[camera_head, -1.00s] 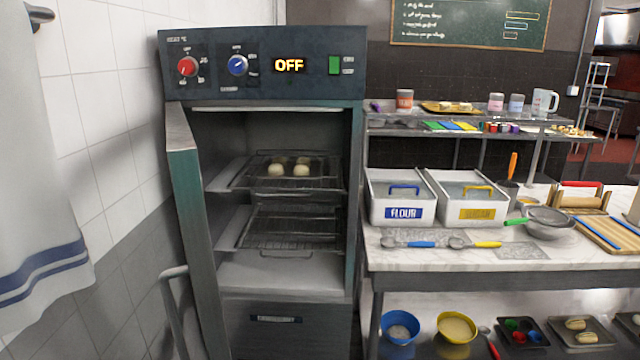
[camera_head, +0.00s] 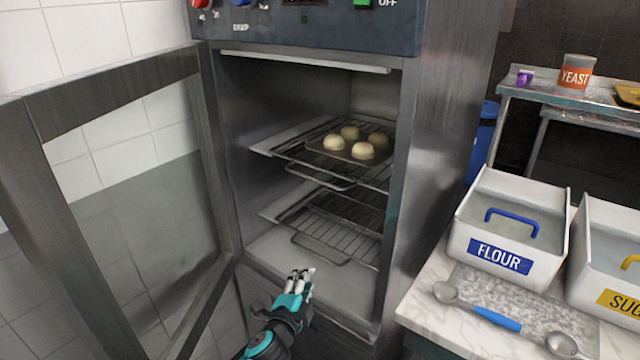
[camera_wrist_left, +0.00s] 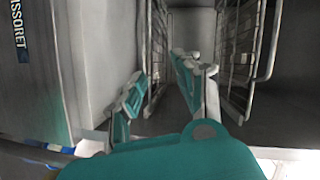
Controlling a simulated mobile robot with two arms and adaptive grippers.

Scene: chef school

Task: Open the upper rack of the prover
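The prover (camera_head: 315,32) stands with its glass door (camera_head: 130,150) swung open to the left. Inside, the upper rack (camera_head: 300,160) bears a tray with several pale dough balls (camera_head: 362,151). The lower rack (camera_head: 335,228) is below it and empty. Both racks sit within the chamber. My left gripper (camera_head: 300,278) is in front of the chamber's lower part, below the racks and apart from them. In the left wrist view its fingers (camera_wrist_left: 165,88) are spread and empty, with the upper rack's front bar (camera_wrist_left: 270,40) to their right. My right gripper is out of view.
The open door stands to the left of my left arm. A steel shelf (camera_head: 560,98) with a yeast jar is behind.

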